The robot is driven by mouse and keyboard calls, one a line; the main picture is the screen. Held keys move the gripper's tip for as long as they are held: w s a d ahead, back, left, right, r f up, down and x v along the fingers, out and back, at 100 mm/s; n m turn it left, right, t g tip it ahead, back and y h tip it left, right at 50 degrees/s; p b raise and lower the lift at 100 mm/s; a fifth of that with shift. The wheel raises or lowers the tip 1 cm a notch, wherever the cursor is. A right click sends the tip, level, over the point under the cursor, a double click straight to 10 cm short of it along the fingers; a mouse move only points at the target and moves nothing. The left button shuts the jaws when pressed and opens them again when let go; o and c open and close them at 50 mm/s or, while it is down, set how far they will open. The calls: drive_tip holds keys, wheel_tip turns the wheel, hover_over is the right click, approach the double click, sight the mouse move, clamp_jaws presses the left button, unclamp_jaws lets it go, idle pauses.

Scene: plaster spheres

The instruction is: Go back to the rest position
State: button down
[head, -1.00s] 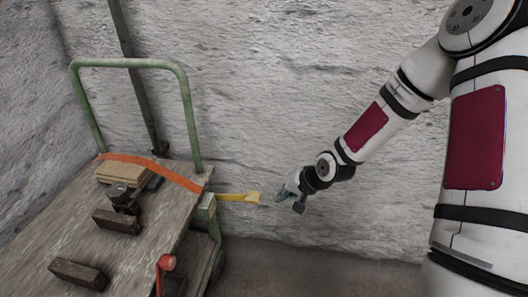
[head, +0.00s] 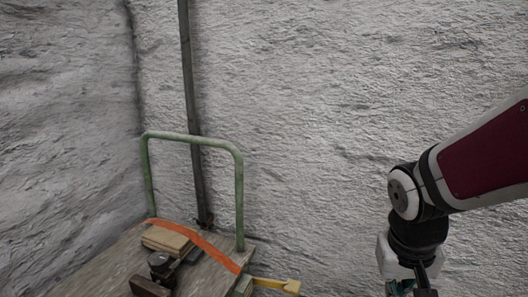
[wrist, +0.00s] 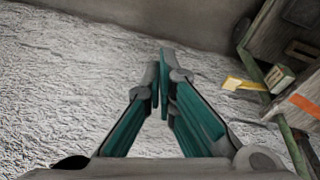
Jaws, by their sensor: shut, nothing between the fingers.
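My gripper (wrist: 161,85) shows in the wrist view with its two teal-lined fingers brought together at the tips, shut and empty. In the head view only the top of my gripper (head: 408,286) shows at the bottom right; its fingertips are cut off by the frame edge. My gripper is right of the green-handled cart and apart from it.
The cart's wooden deck (head: 100,268) is at the lower left, with its green handle (head: 190,137). A rough plaster wall stands behind.

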drive_tip(key=s+a+r+n+g+y, duration=0.15)
drive_tip(key=s+r, duration=0.25)
drive_tip(key=s, duration=0.6)
drive_tip(key=s+a+r, duration=0.2)
drive_tip(key=s+r, duration=0.2)
drive_tip(key=s, duration=0.6)
wheel_tip(320, 180, up, 23)
drive_tip(key=t+p, duration=0.4)
drive_tip(key=p, duration=1.8)
drive_tip(key=shift+w+a+r, duration=0.15)
drive_tip(key=shift+w, duration=0.15)
drive_tip(key=shift+w, duration=0.1)
